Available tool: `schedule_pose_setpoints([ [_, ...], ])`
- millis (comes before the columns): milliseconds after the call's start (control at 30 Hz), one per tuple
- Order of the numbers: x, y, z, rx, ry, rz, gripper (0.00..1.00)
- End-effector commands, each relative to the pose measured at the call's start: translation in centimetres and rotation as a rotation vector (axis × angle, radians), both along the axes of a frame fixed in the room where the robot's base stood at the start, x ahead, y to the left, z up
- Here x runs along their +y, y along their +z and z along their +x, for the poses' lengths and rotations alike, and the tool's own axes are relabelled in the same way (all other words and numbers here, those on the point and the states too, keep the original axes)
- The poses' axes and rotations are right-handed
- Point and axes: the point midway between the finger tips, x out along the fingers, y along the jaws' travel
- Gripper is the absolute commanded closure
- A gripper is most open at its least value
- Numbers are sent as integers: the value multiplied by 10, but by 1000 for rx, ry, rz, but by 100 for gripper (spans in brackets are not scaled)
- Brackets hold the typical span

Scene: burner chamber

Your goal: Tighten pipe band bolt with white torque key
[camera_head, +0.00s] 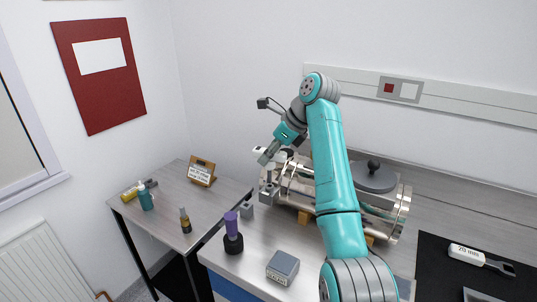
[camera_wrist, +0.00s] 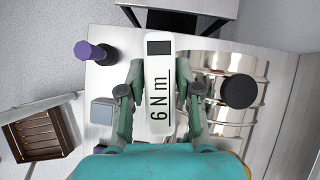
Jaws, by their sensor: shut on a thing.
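My gripper (camera_head: 270,153) is shut on the white torque key (camera_wrist: 158,85), whose face reads "6 Nm" beside a black square. In the wrist view the key lies between both fingers. In the head view a small white end of the key (camera_head: 258,150) shows at the gripper, above the left end of the metal burner chamber (camera_head: 385,222). The chamber, with shiny pipe bands (camera_head: 288,180), lies on the bench and also shows to the right of the key in the wrist view (camera_wrist: 225,118). I cannot make out the band bolt, or whether the key touches anything.
A second white key (camera_head: 467,254), marked "20 Nm", lies on a black mat at right. A purple-handled tool (camera_head: 231,223) stands in a black base near a grey box (camera_head: 283,266). Bottles (camera_head: 146,198) and a sign (camera_head: 201,172) stand on the left table. A brown crate (camera_wrist: 38,138) shows below.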

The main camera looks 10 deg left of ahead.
Motion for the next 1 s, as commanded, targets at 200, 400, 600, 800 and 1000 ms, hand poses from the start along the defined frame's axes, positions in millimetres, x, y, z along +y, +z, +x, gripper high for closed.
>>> schedule_pose_setpoints([
  [200,0,1,0,-1,-1,1,100],
  [400,0,-1,0,0,0,0,100],
  [600,0,-6,0,-1,1,0,100],
  [800,0,-11,0,-1,1,0,100],
  [1000,0,-16,0,-1,1,0,100],
])
